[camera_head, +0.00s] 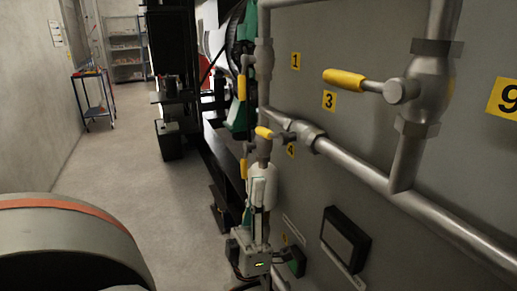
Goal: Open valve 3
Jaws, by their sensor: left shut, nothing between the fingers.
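The yellow "3" label (329,101) is on the grey panel, right of centre. Just above it, a yellow lever (345,79) points left, roughly level, from a large grey valve body (428,88) on the upright pipe at right. A smaller valve with a yellow handle (264,132) sits lower left, near the "4" label (290,150). My left gripper (259,188) is low in the centre, below that small valve, pointing upward. It is shut and empty, apart from the large lever. My right gripper is not in view.
Pipes (370,172) run across the panel in front of me. Labels "1" (295,61) and "9" (505,97) mark other spots. A dark display box (345,240) juts out low. Open floor (120,165) lies left, with a cart (93,97) farther back.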

